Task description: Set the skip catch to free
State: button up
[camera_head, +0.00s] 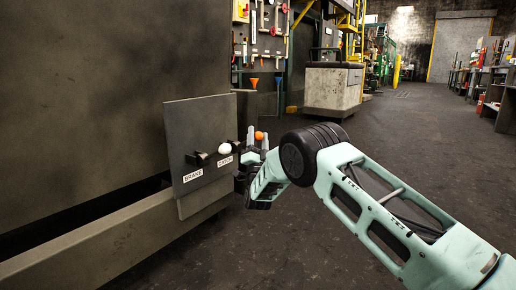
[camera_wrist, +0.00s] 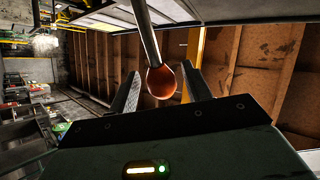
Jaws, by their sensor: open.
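A grey upright panel (camera_head: 205,124) carries two levers with the labels BRAKE (camera_head: 193,175) and CATCH (camera_head: 225,161). A white ball knob (camera_head: 224,148) is by the BRAKE lever's dark mount (camera_head: 199,159). An orange ball knob (camera_head: 260,135) is to the right of the CATCH mount, and I take it as the catch lever's end. My gripper (camera_head: 260,141) is at the orange knob. In the wrist view my gripper (camera_wrist: 160,84) is open, with the orange knob (camera_wrist: 161,83) on its metal rod between the fingers, a gap showing on each side.
A large dark machine wall (camera_head: 80,90) stands behind the panel, with a long low beam (camera_head: 110,240) along its foot. Open dark floor (camera_head: 400,130) lies to the right. A grey cabinet (camera_head: 333,90) and a tool board (camera_head: 262,35) stand farther back.

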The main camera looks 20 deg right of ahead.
jog(key=p+v, duration=0.6)
jog(key=v, duration=1.1)
jog(key=shift+p, duration=0.35)
jog(key=shift+s+f, duration=0.1)
jog(key=w+d+r+n+g+y, duration=0.35)
jog(key=d+r+g+y, duration=0.2)
jog(key=d+g, duration=0.35)
jog(key=s+r+n+g+y, duration=0.1)
jog(key=s+n+g, duration=0.45)
jog(key=s, duration=1.25)
jog(key=s+r+n+g+y, duration=0.1)
jog(key=s+n+g+y, duration=0.15)
jog(key=s+g, duration=1.05)
jog(key=s+a+r+n+t+p, duration=0.1)
jog(key=s+a+r+n+p, duration=0.3)
jog(key=s+a+r+p, duration=0.6)
jog(key=s+a+r+n+t+p, duration=0.1)
jog(key=s+a+r+n+p, duration=0.4)
jog(key=s+a+r+p, duration=0.45)
notch_tip(320, 180, up, 39)
jog(key=w+d+p, duration=0.1)
jog(key=p, duration=3.6)
jog(key=shift+d, duration=0.25)
